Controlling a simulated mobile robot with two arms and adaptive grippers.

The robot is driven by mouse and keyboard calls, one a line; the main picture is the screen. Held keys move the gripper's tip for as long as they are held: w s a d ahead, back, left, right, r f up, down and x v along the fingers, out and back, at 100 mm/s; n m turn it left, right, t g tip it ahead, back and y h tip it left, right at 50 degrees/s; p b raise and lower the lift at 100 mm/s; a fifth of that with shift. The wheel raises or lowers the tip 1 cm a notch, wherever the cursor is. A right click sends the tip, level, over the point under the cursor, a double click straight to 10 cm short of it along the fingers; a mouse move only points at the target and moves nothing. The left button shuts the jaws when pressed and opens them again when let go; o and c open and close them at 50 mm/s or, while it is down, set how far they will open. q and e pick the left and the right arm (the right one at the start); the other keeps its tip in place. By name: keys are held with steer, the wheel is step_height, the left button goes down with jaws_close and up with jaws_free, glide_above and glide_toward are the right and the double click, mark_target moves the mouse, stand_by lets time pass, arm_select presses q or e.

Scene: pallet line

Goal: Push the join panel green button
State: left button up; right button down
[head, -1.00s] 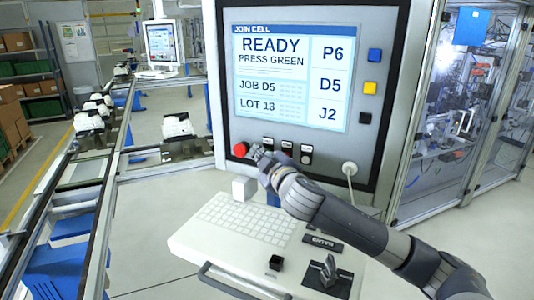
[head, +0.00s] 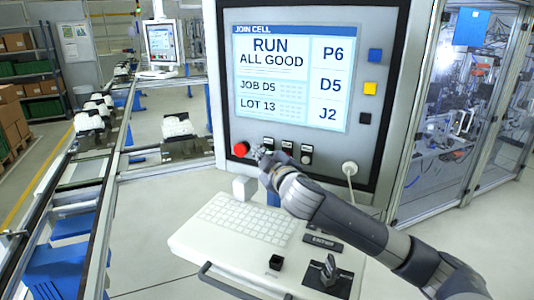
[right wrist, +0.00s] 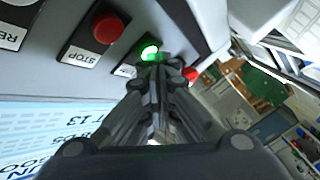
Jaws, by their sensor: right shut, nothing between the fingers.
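The join panel (head: 378,20) stands upright in the middle of the head view. Its screen (head: 290,75) reads RUN, ALL GOOD, JOB D5, LOT 13. My right gripper (head: 262,155) is shut and empty, at the row of buttons under the screen. In the right wrist view the green button (right wrist: 149,52) is lit, right at my fingertips; I cannot tell whether they touch. In the head view my gripper hides it. The red STOP button (right wrist: 107,28) sits beside it in the wrist view. My left gripper is not in view.
A large red button (head: 241,149) is just left of my right gripper. A conveyor (head: 100,220) runs along the left. A glazed machine cell (head: 450,130) stands at the right.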

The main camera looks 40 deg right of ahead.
steer(key=shift+s+a, duration=0.3)
steer(key=shift+a, duration=0.3)
steer(key=s+a, duration=0.1)
steer(key=a, duration=0.1)
steer(key=s+a, duration=0.1)
steer(key=a, duration=0.1)
steer(key=shift+s+a, duration=0.2)
steer(key=shift+f, duration=0.2)
stand_by(0.8)
